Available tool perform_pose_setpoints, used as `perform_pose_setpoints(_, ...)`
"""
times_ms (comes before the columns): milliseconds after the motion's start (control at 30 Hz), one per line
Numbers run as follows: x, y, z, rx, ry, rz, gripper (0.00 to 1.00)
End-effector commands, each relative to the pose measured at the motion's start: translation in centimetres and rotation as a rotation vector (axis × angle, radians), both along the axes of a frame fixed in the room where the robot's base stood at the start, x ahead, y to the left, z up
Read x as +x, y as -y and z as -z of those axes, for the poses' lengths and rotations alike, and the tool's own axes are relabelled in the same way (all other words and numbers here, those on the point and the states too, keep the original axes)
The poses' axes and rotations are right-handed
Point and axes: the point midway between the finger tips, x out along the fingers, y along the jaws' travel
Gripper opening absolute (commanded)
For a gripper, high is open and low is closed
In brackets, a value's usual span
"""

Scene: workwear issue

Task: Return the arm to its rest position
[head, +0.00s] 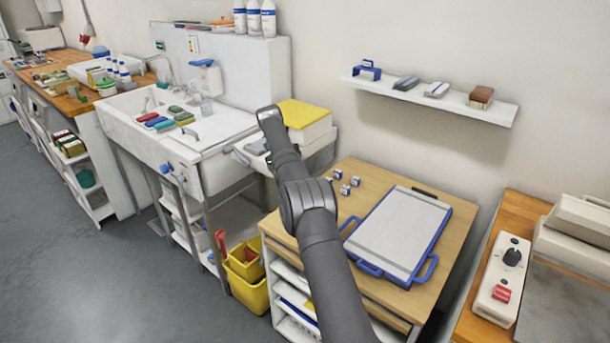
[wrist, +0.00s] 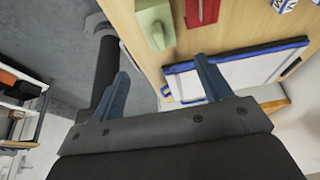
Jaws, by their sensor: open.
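My arm (head: 308,205) rises from the bottom of the head view, bends at a dark joint, and reaches over the left side of the wooden table (head: 455,218). I cannot make out my gripper's fingers in the head view. In the wrist view my gripper (wrist: 162,88) has its two blue-grey fingers spread apart, with nothing held between them. Beyond the fingers lie a green block (wrist: 155,22) and a red item (wrist: 203,10) on the wooden surface. The arm appears to hide them in the head view.
A blue-framed white board (head: 400,232) lies on the table beside several small cubes (head: 345,187). A yellow-topped box (head: 303,118) stands behind the arm. A shelf (head: 435,100) is above, a sink (head: 165,125) left, and a control box (head: 503,275) right.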

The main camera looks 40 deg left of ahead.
Motion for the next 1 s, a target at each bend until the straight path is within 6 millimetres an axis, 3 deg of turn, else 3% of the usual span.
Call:
perform_pose_setpoints(367,0.0,0.1,0.2,0.0,0.0,0.0,0.71)
perform_pose_setpoints(567,0.0,0.6,1.3,-0.001,-0.001,0.0,0.71)
perform_pose_setpoints(1000,0.0,2.9,6.8,-0.002,-0.002,0.001,0.71)
